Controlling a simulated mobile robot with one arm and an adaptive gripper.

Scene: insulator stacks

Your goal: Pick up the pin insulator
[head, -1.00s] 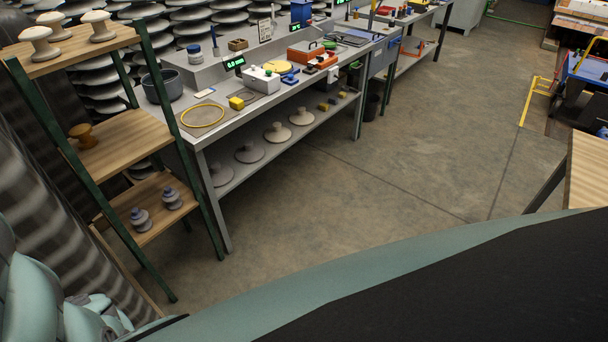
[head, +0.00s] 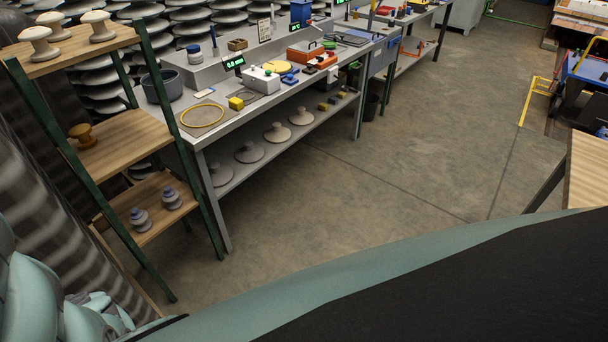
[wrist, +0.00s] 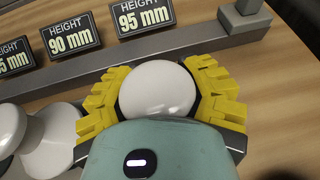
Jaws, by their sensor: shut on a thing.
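The wrist view shows my gripper (wrist: 158,100) with its yellow padded fingers closed around a white, round-topped pin insulator (wrist: 157,92). The fingers press on it from the left and the right. Only its smooth white top shows; its lower part is hidden by my gripper and wrist. I cannot tell whether it rests on the surface below or hangs clear of it. My gripper is not visible in the head view.
In the wrist view, signs (wrist: 143,14) reading 90 mm and 95 mm stand along a grey bar. The head view shows a shelf rack (head: 125,145) and a long workbench (head: 215,135).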

